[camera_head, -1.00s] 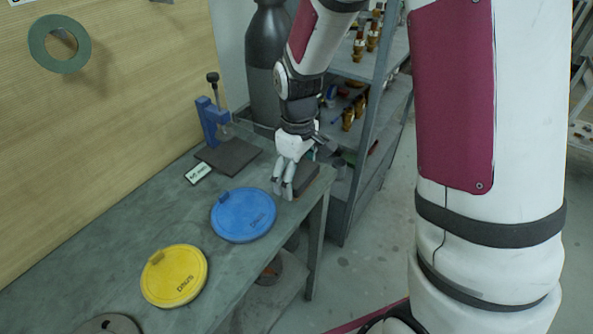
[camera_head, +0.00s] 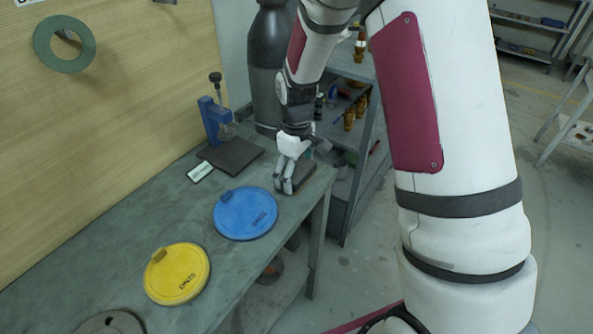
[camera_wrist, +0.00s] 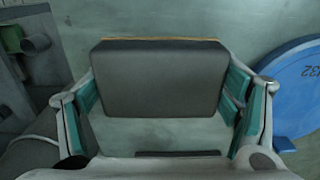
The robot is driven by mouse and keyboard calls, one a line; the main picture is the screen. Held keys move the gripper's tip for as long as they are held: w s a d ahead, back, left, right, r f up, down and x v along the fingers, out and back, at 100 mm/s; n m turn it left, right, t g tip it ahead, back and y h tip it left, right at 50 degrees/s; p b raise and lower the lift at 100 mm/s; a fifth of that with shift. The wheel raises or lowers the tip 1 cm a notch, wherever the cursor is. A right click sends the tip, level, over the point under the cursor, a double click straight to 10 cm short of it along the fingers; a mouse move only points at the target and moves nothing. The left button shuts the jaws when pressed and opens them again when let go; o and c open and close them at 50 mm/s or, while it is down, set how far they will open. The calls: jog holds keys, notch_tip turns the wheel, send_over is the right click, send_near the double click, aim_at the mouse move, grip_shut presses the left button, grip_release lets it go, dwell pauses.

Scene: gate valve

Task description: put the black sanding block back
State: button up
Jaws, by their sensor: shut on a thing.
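The black sanding block (camera_wrist: 160,80) is a dark, rounded-edged block with a thin tan strip along its far edge in the wrist view. My gripper (camera_wrist: 165,100) is shut on it, with one teal-padded finger at each side. In the head view my gripper (camera_head: 286,186) is low over the right end of the grey workbench (camera_head: 130,225), and part of the block (camera_head: 305,175) shows beside the fingers. I cannot tell whether the block touches the bench top.
A blue disc (camera_head: 245,213) lies just left of my gripper, and a yellow disc (camera_head: 177,273) lies nearer. A blue clamp on a dark plate (camera_head: 230,156) and a small white label (camera_head: 201,172) are behind. A grey shelf (camera_head: 368,140) stands right of the bench.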

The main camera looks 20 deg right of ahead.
aim_at(296, 168)
jog(key=o, duration=1.5)
jog(key=shift+f, duration=0.1)
notch_tip(296, 168, up, 11)
jog(key=shift+r, duration=0.2)
jog(key=s+r+m+t, duration=0.3)
jog(key=s+r+m, duration=0.1)
jog(key=s+r, duration=0.9)
jog(key=s+m, duration=0.1)
jog(key=s, duration=0.3)
jog(key=s+m+t, duration=0.1)
jog(key=s, duration=0.3)
jog(key=s+r+m, duration=0.1)
jog(key=s, duration=0.3)
jog(key=shift+s+d+t, duration=0.2)
jog(key=shift+d+t, duration=0.05)
jog(key=shift+t, duration=0.15)
